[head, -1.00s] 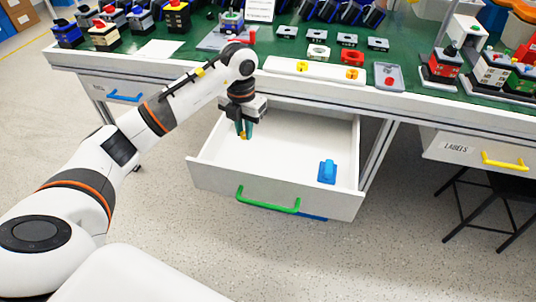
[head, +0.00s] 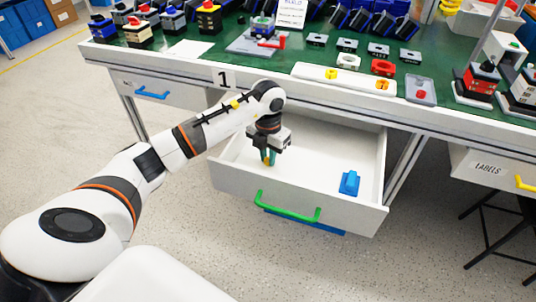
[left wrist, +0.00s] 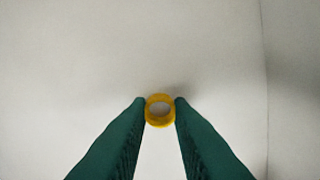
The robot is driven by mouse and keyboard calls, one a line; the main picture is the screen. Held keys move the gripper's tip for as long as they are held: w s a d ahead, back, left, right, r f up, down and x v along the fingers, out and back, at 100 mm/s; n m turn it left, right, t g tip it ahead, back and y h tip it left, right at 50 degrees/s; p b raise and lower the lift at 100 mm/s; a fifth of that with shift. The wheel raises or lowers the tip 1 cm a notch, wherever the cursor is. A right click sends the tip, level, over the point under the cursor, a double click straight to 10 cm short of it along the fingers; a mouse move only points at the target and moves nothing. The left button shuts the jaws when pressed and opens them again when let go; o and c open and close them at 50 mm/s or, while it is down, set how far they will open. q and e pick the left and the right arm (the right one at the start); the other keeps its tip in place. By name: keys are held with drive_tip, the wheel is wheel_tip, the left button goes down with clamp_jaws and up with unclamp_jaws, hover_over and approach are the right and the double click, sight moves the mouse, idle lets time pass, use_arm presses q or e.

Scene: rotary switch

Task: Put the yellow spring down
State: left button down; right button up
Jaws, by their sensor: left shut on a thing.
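The yellow spring (left wrist: 160,110) is a small yellow ring held between the green fingertips of my left gripper (left wrist: 160,112) in the left wrist view. In the head view my left gripper (head: 268,158) points down inside the open white drawer (head: 300,208), in its left part. Only a bit of yellow shows at the fingertips there. The pale drawer floor lies below the spring; whether the spring touches it I cannot tell. My right gripper is not in view.
A blue part (head: 349,183) lies on the drawer floor to the right of the gripper. The drawer has a green handle (head: 287,207) in front. Above is the green bench (head: 440,100) with a white tray (head: 345,80) and several small parts. The drawer's middle floor is clear.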

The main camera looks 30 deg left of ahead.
use_arm(q)
drive_tip(key=c, duration=1.3)
unclamp_jaws()
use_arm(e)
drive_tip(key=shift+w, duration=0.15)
use_arm(q)
drive_tip(key=shift+r, duration=0.3)
wheel_tip(320, 180, up, 3)
drive_tip(key=shift+w+r+p, duration=0.1)
drive_tip(key=shift+p, duration=0.5)
wheel_tip(320, 180, up, 8)
drive_tip(key=p, duration=0.1)
drive_tip(key=shift+r+p, duration=0.2)
drive_tip(key=shift+p, duration=0.15)
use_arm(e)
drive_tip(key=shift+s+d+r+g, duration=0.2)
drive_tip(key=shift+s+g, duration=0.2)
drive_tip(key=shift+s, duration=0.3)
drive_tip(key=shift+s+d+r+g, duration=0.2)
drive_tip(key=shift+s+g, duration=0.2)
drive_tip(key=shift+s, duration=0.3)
